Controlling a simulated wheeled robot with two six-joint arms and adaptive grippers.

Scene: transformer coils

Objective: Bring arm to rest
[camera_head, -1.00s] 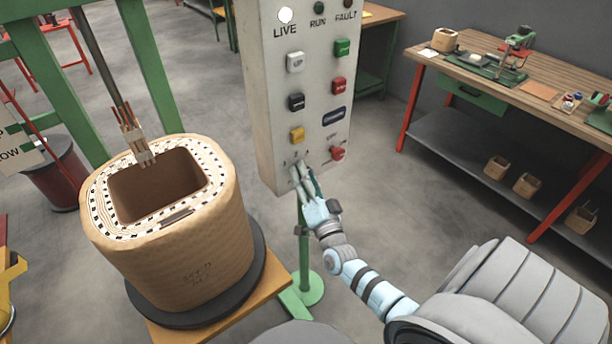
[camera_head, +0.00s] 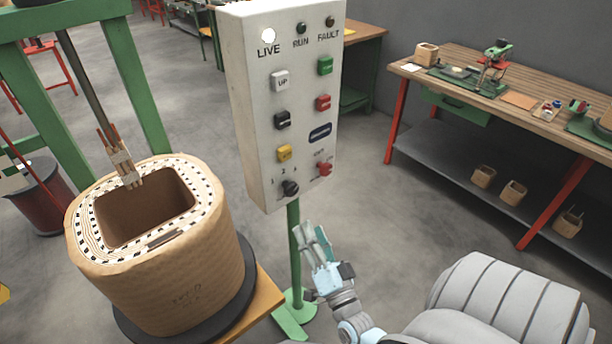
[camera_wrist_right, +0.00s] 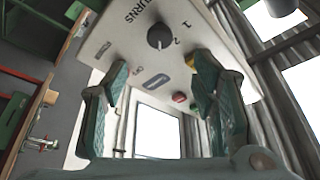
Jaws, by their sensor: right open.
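My right gripper (camera_head: 317,243) is open and empty in the head view. It is below the white control box (camera_head: 237,110), apart from it, near the green post (camera_head: 295,245). The right wrist view shows its two fingers (camera_wrist_right: 160,90) spread apart, with the box beyond them. A black rotary knob (camera_head: 290,188) sits low on the box's front; it also shows in the wrist view (camera_wrist_right: 160,37). My left gripper is in neither view.
A large wrapped coil (camera_head: 190,275) stands on a dark round plate at the left, with a hanging lead end (camera_head: 126,165) above its opening. A workbench (camera_head: 480,85) with small parts and a lower shelf stands at the right. Open floor lies between box and bench.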

